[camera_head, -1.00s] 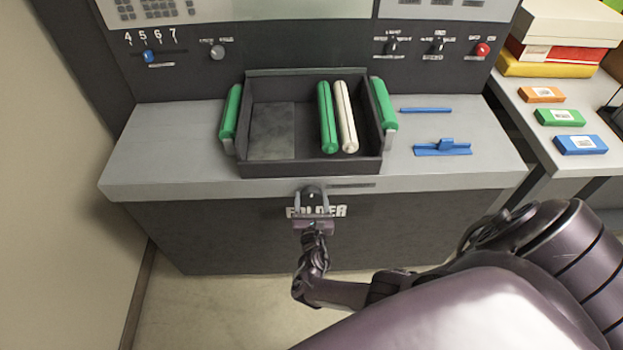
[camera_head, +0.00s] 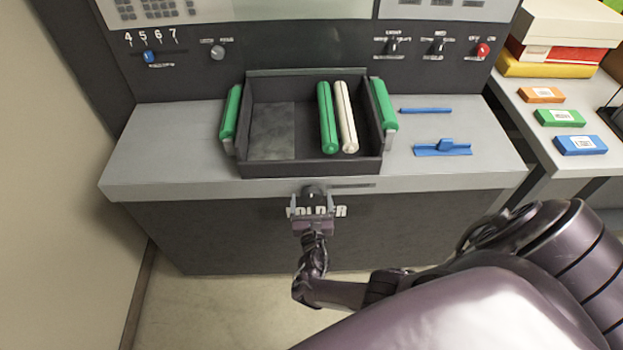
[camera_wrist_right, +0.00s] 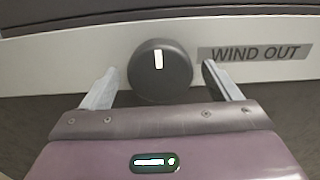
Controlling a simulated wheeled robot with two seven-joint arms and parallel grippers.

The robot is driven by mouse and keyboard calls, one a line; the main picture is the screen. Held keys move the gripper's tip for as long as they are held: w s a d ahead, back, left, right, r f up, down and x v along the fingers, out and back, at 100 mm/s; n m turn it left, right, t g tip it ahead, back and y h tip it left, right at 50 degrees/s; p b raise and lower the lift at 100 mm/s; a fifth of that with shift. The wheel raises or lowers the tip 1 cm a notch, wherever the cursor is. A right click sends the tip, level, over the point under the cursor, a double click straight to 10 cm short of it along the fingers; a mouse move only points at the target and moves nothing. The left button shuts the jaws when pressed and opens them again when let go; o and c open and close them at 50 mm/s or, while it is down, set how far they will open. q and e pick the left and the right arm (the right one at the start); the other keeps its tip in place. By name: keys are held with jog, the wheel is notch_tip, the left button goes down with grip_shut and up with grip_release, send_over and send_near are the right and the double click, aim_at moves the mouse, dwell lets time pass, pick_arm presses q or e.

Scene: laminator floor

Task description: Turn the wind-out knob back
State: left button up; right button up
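The wind-out knob (camera_wrist_right: 160,72) is a round dark knob with a pale index mark pointing upright, beside a "WIND OUT" label (camera_wrist_right: 258,53) in the right wrist view. In the head view the knob (camera_head: 313,191) sits on the front edge of the machine's grey counter. My right gripper (camera_head: 312,203) is at the knob. In the wrist view its two fingers (camera_wrist_right: 158,88) are open, one on each side of the knob, with a visible gap on both sides. My left gripper is not in view.
Above the knob, a dark tray (camera_head: 270,168) holds a green roller (camera_head: 327,118) and a white roller (camera_head: 346,117). Blue parts (camera_head: 443,149) lie on the counter (camera_head: 160,160) to the right. A side table with coloured boxes (camera_head: 559,117) stands at the right.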

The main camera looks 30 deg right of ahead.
jog(key=p+v, duration=0.1)
jog(key=v, duration=0.6)
jog(key=shift+s+a, duration=0.25)
jog(key=shift+s, duration=0.05)
dwell(0.3)
jog(key=s+f+m+g+y+b, duration=0.2)
jog(key=s+f+m+g, duration=0.3)
jog(key=f, duration=0.7)
jog(key=s+f+m+g+y+b, duration=0.2)
jog(key=s+f+m, duration=0.6)
jog(key=f, duration=0.3)
jog(key=s+a+f+m+g+y+b, duration=0.1)
jog(key=s+a+f+m+g+y, duration=0.1)
jog(key=s+f+m, duration=0.4)
jog(key=s+a+f+m+g+y+b, duration=0.2)
jog(key=s+f+m+g, duration=0.3)
jog(key=s, duration=1.1)
notch_tip(320, 180, down, 2)
jog(key=a+m+y, duration=0.1)
jog(key=m, duration=0.2)
jog(key=shift+s+m, duration=0.2)
jog(key=shift+m, duration=0.1)
